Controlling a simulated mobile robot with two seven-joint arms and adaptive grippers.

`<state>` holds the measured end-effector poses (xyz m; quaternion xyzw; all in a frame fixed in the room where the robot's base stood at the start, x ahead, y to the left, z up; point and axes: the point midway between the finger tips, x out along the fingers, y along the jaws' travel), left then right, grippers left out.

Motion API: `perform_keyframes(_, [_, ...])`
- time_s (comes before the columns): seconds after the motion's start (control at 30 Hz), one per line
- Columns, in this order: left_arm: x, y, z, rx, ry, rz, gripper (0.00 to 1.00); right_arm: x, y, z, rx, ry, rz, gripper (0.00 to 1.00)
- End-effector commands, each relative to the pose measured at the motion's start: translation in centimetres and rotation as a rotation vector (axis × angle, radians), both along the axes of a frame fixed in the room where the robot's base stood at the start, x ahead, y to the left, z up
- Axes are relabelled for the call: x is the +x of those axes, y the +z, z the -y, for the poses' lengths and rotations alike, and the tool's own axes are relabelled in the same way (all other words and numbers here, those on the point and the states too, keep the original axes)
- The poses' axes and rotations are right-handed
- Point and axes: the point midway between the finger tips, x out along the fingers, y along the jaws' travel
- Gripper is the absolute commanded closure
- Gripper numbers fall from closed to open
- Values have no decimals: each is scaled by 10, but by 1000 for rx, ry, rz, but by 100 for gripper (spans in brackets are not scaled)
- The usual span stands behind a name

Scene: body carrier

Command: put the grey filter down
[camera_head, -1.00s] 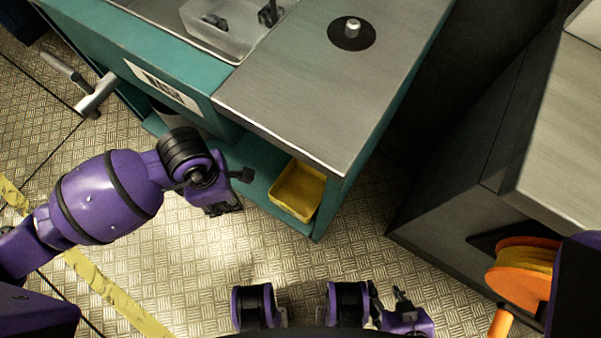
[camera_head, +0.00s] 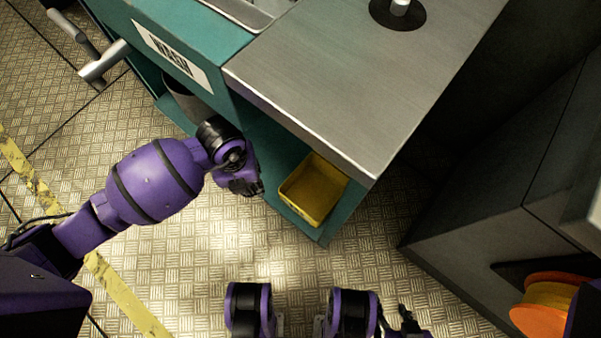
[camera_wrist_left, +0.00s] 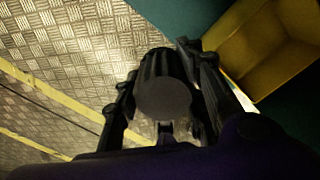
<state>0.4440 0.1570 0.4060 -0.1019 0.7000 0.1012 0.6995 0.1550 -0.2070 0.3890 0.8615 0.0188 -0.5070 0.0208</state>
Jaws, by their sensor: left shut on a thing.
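The grey filter (camera_wrist_left: 163,98) is a dark, ribbed cylinder with a flat round end facing the left wrist camera. My left gripper (camera_wrist_left: 160,105) is shut on it, with a finger on each side. In the head view my left gripper (camera_head: 246,186) is beside the open lower shelf of the teal bench, left of the yellow tray; the filter cannot be made out there. In the left wrist view the yellow tray (camera_wrist_left: 270,45) is right of the gripper, apart from the filter. My right gripper (camera_head: 408,322) is low at the bottom edge, its fingers only partly visible.
The teal wash bench (camera_head: 235,105) has a steel top (camera_head: 350,85) with an overhanging edge above the shelf. A yellow tray (camera_head: 313,188) sits at the shelf's right end. A dark cabinet (camera_head: 500,210) and an orange reel (camera_head: 548,305) stand at the right. Patterned metal floor is clear between.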

Motion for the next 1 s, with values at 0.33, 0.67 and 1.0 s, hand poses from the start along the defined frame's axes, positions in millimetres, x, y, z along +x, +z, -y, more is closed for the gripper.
perform_keyframes(0.33, [16,-1,92,-4,-4,2,100,-6,-23,0,1,0,-20,60])
perform_keyframes(0.67, [22,-26,131,3,-1,-1,100,-12,-47,-1,2,0,-41,60])
perform_keyframes(1.0, [23,-56,132,0,-3,4,100,-15,-62,-1,2,1,-54,60])
